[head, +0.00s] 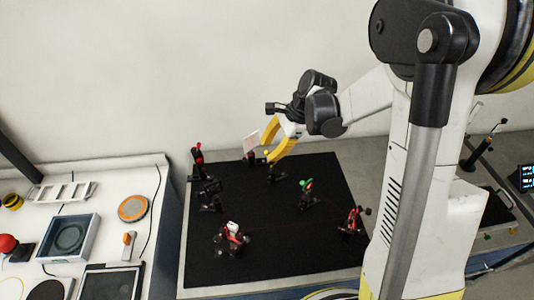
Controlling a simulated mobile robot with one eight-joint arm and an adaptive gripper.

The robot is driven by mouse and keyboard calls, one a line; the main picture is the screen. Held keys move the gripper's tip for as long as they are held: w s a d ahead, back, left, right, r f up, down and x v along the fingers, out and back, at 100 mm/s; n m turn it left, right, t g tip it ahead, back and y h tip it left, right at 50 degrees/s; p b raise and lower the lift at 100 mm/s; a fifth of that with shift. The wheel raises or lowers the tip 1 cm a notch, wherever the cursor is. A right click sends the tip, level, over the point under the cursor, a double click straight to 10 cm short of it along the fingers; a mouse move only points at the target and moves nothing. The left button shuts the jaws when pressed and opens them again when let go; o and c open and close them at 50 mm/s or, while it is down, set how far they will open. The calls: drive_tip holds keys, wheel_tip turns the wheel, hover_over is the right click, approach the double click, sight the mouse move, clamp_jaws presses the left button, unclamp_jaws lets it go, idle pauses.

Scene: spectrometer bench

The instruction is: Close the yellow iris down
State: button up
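My gripper (268,150) has yellow fingers that point down and left over the back of the black breadboard (325,255). The fingertips look spread, with a gap between them. A small mount with a yellow tip (267,154), which looks like the yellow iris, stands right at the fingertips. Its dark base (275,175) shows just below them. The fingers partly cover it, and I cannot tell whether they touch it. The iris opening is too small to make out.
A green-topped mount (307,186) stands to the right. Red-marked mounts stand at the left back (197,155), the front (231,240) and the right (353,221). A pale card (251,143) stands just left of the gripper. A white side bench (105,205) holds trays and tools.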

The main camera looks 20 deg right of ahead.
sight(266, 154)
drive_tip(key=shift+x, duration=1.2)
clamp_jaws()
drive_tip(key=shift+s+a+f+t+h+b, duration=0.1)
drive_tip(key=shift+a+f+t+h+b, duration=0.1)
drive_tip(key=shift+h+b, duration=0.2)
drive_tip(key=shift+s+a+f+t+h+b, duration=0.1)
drive_tip(key=shift+t+h+b, duration=0.15)
drive_tip(key=shift+h, duration=0.25)
unclamp_jaws()
